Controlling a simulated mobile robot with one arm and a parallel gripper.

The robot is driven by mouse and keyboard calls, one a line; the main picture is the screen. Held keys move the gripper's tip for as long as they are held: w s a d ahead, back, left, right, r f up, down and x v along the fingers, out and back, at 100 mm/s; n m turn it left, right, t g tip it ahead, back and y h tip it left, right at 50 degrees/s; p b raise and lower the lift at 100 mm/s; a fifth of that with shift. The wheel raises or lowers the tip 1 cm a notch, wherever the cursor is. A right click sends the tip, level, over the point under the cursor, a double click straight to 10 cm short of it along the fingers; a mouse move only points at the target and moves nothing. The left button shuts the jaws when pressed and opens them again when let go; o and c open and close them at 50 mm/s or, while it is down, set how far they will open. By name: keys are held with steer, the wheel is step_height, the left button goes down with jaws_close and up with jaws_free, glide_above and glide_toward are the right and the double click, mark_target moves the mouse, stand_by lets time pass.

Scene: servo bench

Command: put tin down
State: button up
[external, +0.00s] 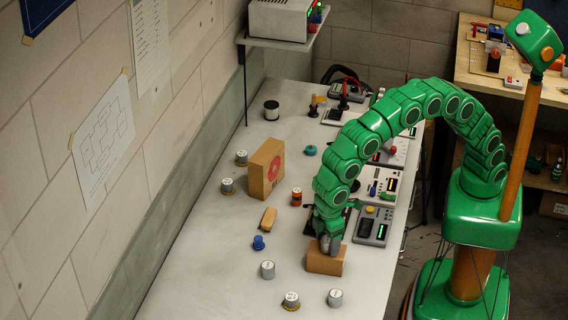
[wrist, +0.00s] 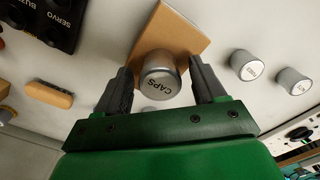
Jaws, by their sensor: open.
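The grey tin labelled CAPS (wrist: 160,80) is between my gripper's two fingers in the wrist view. It appears to rest on a small brown cardboard box (wrist: 185,32), which also shows in the external view (external: 325,262) near the front of the bench. My gripper (wrist: 161,68) is open, with a narrow gap showing on each side of the tin. In the external view my gripper (external: 329,243) points down at the box top, and I cannot clearly make out the tin there behind the fingers.
A larger box (external: 266,168), blue knob (external: 259,243) and wooden block (external: 268,218) lie farther left. Instruments (external: 374,226) line the right edge.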

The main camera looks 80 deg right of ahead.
mark_target(328, 238)
step_height(328, 238, up, 12)
stand_by(0.6)
steer(key=s+d+r+m, duration=0.2)
steer(key=d+r, duration=0.1)
steer(key=d, duration=1.3)
steer(key=s+d+r+m, duration=0.2)
steer(key=s+d, duration=0.1)
steer(key=d, duration=1.3)
steer(key=s+d+f+m+g, duration=0.1)
steer(key=s+d+f+m, duration=0.1)
steer(key=s+d, duration=0.7)
steer(key=s+d+f+m, duration=0.3)
steer(key=s+d, duration=0.7)
steer(key=s, duration=0.5)
steer(key=shift+g, duration=0.4)
